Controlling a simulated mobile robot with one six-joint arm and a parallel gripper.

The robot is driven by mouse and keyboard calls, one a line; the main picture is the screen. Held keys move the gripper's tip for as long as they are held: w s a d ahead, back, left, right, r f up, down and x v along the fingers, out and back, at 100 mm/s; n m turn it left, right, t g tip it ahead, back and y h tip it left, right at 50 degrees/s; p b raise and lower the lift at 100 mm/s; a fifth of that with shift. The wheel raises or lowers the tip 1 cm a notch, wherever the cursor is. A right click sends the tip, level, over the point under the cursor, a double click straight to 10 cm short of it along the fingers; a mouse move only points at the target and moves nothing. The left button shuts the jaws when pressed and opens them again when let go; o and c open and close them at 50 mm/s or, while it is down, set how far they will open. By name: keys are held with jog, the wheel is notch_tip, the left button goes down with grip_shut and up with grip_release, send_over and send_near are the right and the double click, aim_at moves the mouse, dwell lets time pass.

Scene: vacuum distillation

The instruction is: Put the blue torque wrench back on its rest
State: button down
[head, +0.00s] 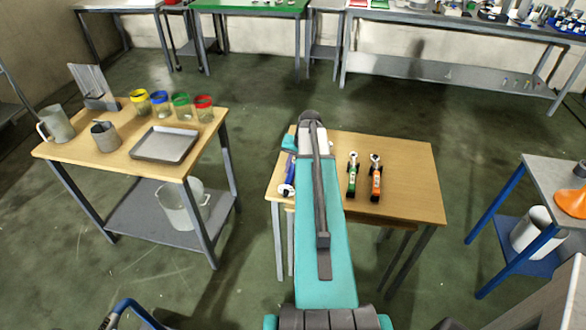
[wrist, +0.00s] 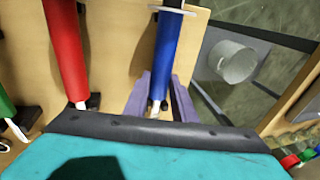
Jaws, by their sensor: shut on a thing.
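The blue torque wrench (wrist: 176,45) lies lengthwise between the two purple-grey fingers of my gripper (wrist: 162,80) in the wrist view. The fingers are shut on its handle, near the pale end. In the head view the blue wrench (head: 288,176) shows at the left edge of the wooden table (head: 412,170), partly behind my arm, which also hides my gripper. A red wrench (wrist: 64,50) lies beside it in the wrist view, apart from my fingers. I cannot tell whether the blue wrench touches its rest, which is mostly hidden.
A green wrench (head: 352,176) and an orange wrench (head: 375,180) lie on black rests right of my arm. The table's right side is clear. A left table (head: 105,165) holds a tray (head: 166,145), jars and metal cups. A bucket (wrist: 233,62) stands on its lower shelf.

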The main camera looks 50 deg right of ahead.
jog(key=c, duration=1.4)
grip_release()
jog(key=shift+f, duration=0.15)
jog(key=shift+b+v, duration=1.5)
jog(key=shift+v, duration=5.5)
jog(key=shift+w+a, duration=0.1)
